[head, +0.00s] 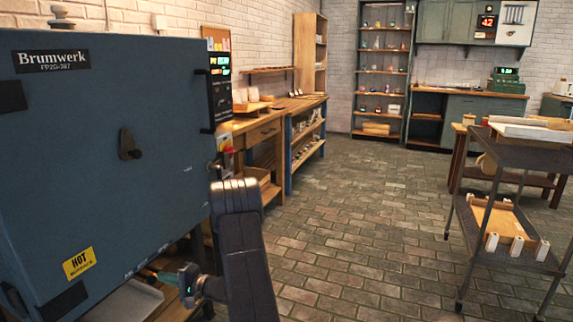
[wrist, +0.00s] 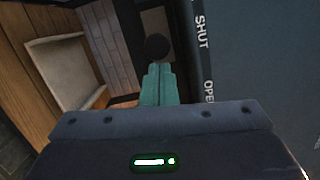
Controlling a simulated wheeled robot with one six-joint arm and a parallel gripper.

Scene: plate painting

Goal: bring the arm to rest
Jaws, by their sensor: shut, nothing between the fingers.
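My gripper (wrist: 159,68) is shut and empty; its two teal fingers lie together in the middle of the wrist view. In the head view my gripper (head: 150,272) is low beside the front of the blue Brumwerk kiln (head: 90,190), with its fingers pointing left. The bent black arm rises to the right of it. The kiln's door is closed in the head view. In the wrist view a blue-grey panel (wrist: 250,60) with the words SHUT and OPE, the rest cut off, stands close to the right of the fingers. I cannot tell if the fingers touch anything.
A pale tray (head: 125,300) lies under the kiln, below my gripper. A wooden workbench (head: 262,122) runs along the left wall. A dark metal trolley (head: 530,152) stands at the right, with a wooden rack (head: 503,222) on its lower shelf. The brick floor (head: 360,220) between is clear.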

